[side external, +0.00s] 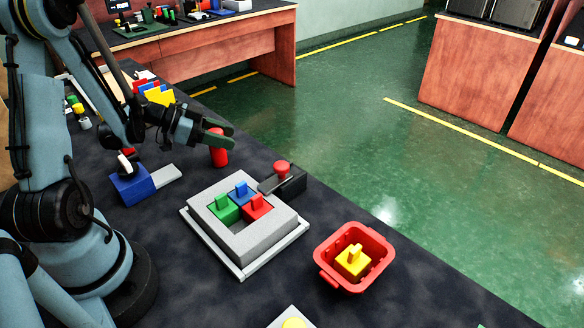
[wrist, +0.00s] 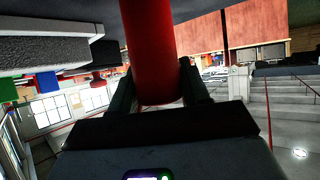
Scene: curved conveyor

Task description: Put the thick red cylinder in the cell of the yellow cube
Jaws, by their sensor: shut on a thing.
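My gripper (side external: 222,135) is shut on a red cylinder (side external: 218,154), held roughly upright beyond the grey tray. In the wrist view the red cylinder (wrist: 148,45) sits between the two fingers of my gripper (wrist: 160,92). The grey tray (side external: 262,252) holds a green block (side external: 222,210), a blue block (side external: 242,194) and a red block (side external: 257,208), each with a knob. Its front cell (side external: 238,228) is empty. The yellow cube (side external: 352,264), with a knob, lies in a red bin (side external: 381,268) at the right.
A black box with a red knob (side external: 282,169) stands right behind the tray. A blue device (side external: 131,187) with a grey plate stands to its left. A pale block with a yellow disc (side external: 293,322) is at the bottom edge. Dark table lies clear between tray and bin.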

